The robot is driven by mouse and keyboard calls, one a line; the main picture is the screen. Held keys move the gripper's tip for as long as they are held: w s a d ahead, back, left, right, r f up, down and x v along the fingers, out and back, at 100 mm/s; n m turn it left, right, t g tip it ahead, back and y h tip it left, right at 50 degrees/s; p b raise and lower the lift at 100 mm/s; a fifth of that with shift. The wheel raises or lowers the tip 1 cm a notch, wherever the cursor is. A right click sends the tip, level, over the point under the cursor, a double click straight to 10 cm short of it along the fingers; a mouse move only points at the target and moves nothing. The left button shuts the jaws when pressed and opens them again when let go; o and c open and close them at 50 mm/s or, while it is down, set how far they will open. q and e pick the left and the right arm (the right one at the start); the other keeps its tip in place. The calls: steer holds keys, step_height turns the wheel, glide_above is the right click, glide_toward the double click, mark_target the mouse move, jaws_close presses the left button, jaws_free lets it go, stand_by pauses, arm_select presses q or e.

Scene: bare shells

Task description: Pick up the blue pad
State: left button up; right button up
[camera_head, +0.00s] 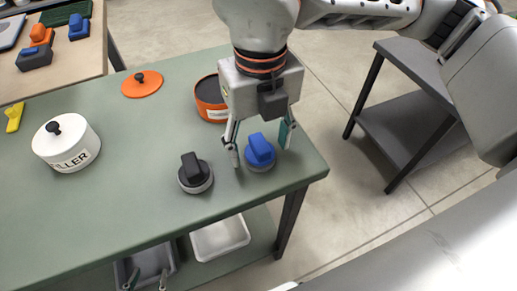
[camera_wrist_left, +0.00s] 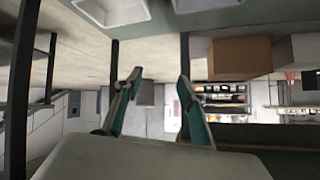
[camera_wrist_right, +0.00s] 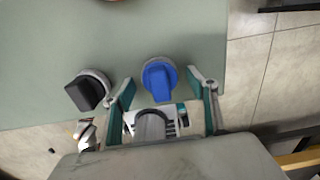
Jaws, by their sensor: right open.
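The blue pad (camera_head: 261,150) has a raised blue grip on a grey round base. It sits near the right front corner of the green table. My right gripper (camera_head: 262,154) points down over it, with one finger on each side. In the right wrist view the blue pad (camera_wrist_right: 159,79) shows between and just beyond the spread fingers (camera_wrist_right: 162,84). I cannot tell whether the fingers touch it.
A similar black pad (camera_head: 194,172) stands just left of the blue one. An orange pot (camera_head: 208,101) is close behind my right gripper. A white FILLER pot (camera_head: 67,145), an orange lid (camera_head: 142,84) and a yellow item (camera_head: 14,116) lie further left on the green table (camera_head: 120,190).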

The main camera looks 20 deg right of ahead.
mark_target(260, 142)
steer(key=shift+r, duration=0.15)
steer(key=c, duration=1.1)
arm_select(q)
steer(key=shift+s, duration=0.1)
arm_select(e)
steer(key=shift+c, duration=1)
arm_select(q)
steer(key=shift+f, duration=0.1)
arm_select(e)
steer(key=shift+r, duration=0.1)
steer(key=shift+r, duration=0.3)
step_height(260, 142, up, 6)
steer(key=shift+r+p, duration=0.15)
steer(key=shift+p, duration=0.7)
arm_select(q)
steer(key=shift+s+a+r+p, duration=0.3)
steer(key=shift+s+a+p, duration=0.2)
steer(key=shift+p, duration=0.65)
arm_select(e)
step_height(260, 142, up, 13)
